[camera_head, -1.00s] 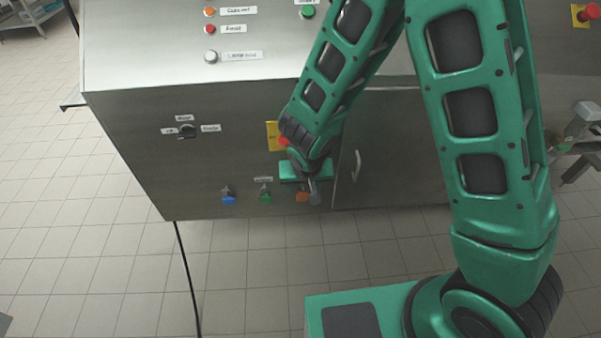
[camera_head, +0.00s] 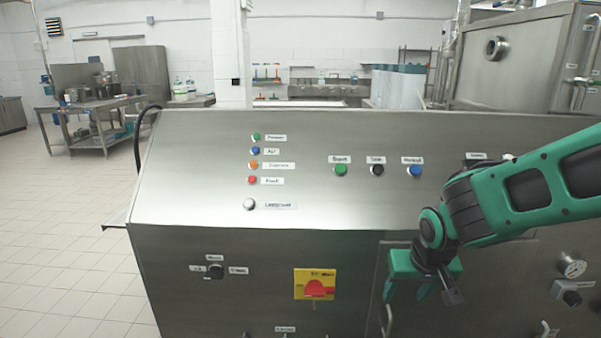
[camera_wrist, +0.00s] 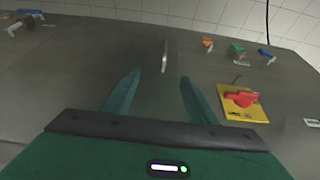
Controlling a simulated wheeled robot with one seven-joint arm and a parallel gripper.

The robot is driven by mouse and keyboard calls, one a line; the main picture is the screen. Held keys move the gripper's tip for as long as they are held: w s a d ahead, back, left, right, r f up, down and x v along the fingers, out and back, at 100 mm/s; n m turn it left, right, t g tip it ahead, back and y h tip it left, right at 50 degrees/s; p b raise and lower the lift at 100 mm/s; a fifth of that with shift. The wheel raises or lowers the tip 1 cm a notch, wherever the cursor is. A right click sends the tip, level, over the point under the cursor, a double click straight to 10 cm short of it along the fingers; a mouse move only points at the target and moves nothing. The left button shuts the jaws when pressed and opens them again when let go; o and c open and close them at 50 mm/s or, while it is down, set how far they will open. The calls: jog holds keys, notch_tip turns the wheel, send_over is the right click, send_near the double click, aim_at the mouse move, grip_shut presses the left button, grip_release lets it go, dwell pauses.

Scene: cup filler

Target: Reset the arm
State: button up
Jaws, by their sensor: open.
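My gripper (camera_head: 424,287) is in front of the steel control cabinet, to the right of the yellow plate with a red switch (camera_head: 315,285). Its green fingers are apart with nothing between them. In the wrist view my gripper (camera_wrist: 155,95) shows both fingers spread, with the cabinet front behind them. The door handle (camera_wrist: 165,56) lies beyond the fingertips there, and the red switch (camera_wrist: 241,98) is to the right of the right finger. I cannot tell the exact gap between the gripper and the cabinet.
The cabinet's sloped panel (camera_head: 220,150) carries several labelled buttons and lamps. A black selector knob (camera_head: 215,271) is at the left of its front. Colored valve handles (camera_wrist: 237,48) show in the wrist view. Tiled floor (camera_head: 60,230) is free on the left.

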jog(key=s+d+r, duration=0.6)
jog(key=r, duration=0.1)
jog(key=s+d+f+m+g, duration=0.1)
jog(key=s+d+m+g, duration=0.1)
jog(key=s+d, duration=0.3)
jog(key=s+d+m+g, duration=0.2)
jog(key=s+d, duration=0.4)
jog(key=s, duration=0.6)
jog(key=shift+d+f+m, duration=0.15)
jog(key=shift+f+m, duration=0.2)
jog(key=shift+m, duration=0.55)
jog(key=shift+w+f, duration=0.25)
jog(key=shift+w, duration=0.3)
